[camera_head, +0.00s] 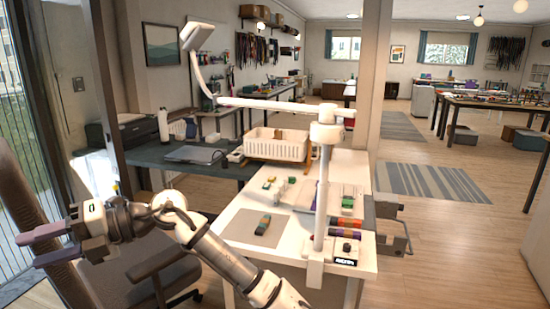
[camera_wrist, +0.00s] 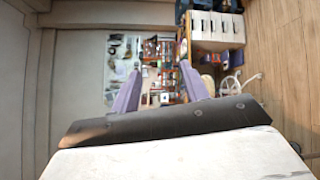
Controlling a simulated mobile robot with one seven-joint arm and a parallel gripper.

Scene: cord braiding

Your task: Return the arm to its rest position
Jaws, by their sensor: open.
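My gripper (camera_head: 50,243) is at the left of the head view, at the end of my arm, which reaches in from the bottom. Its two purple-grey fingers are apart with nothing between them. In the wrist view the fingers of my gripper (camera_wrist: 160,92) also stand apart and empty. My gripper is to the left of the white worktable (camera_head: 240,222) and clear of it, near the glass door and above a dark office chair.
A dark chair (camera_head: 155,272) stands below my arm. The worktable carries a lamp post (camera_head: 321,190), a mat (camera_head: 238,236) with a small bundle, and small coloured items. A white basket (camera_head: 275,148) stands behind. Open wooden floor lies to the right.

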